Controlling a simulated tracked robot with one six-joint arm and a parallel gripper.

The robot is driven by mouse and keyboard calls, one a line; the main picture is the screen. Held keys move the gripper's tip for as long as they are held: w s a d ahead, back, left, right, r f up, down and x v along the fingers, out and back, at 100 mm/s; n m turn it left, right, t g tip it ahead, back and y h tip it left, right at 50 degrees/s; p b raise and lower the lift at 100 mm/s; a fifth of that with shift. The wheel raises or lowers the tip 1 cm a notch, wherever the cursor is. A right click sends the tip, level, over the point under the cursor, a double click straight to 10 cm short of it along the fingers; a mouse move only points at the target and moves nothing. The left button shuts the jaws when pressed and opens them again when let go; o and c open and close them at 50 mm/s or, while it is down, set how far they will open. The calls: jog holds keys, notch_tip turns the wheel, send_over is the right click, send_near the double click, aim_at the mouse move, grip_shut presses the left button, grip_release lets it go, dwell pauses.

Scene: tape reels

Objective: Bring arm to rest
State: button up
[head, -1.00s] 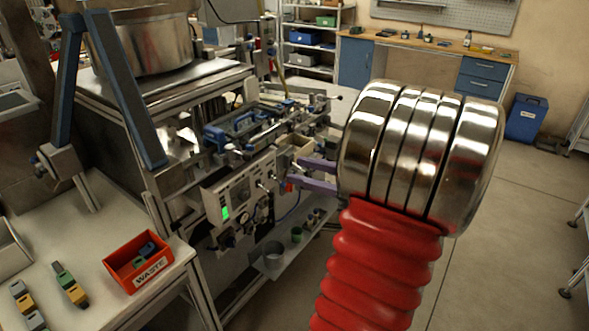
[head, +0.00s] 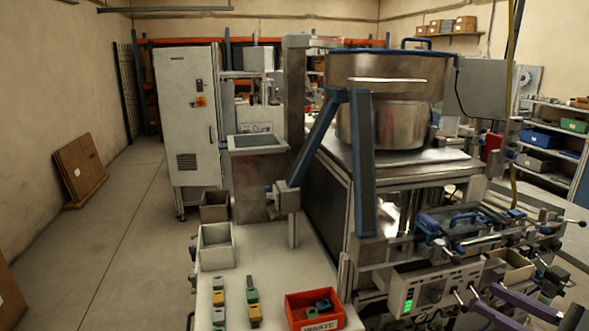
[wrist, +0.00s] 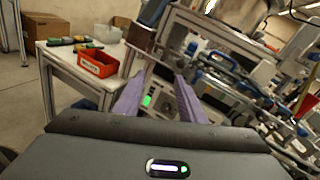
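My gripper (wrist: 160,80) shows in the wrist view with its two purple fingers apart and nothing between them. Behind the gap is the machine's control panel with a green light (wrist: 147,100). In the head view the purple fingers of my gripper (head: 478,298) show at the lower right, in front of the control panel (head: 430,290). I cannot tell whether they touch anything there. The rest of my arm is mostly outside the head view.
The machine with a steel bowl (head: 385,115) stands close by. A white table (head: 270,262) holds a red waste bin (head: 313,312), a grey bin (head: 215,247) and several small coloured parts (head: 252,301). Open floor (head: 120,220) lies left of the table.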

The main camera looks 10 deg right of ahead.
jog(key=w+a+f+n+g+y, duration=0.1)
jog(key=a+f+n+g, duration=0.2)
jog(key=a+n+g, duration=0.65)
jog(key=w+a+f+n+g, duration=0.15)
jog(key=a+n, duration=0.25)
jog(key=a, duration=1.1)
jog(key=s+a+n+h, duration=0.4)
jog(key=a+n+h, duration=0.2)
jog(key=n, duration=0.9)
jog(key=shift+s+a+r+n+t+h, duration=0.35)
jog(key=shift+a+r+h, duration=0.1)
jog(key=shift+a, duration=0.4)
jog(key=shift+d, duration=0.1)
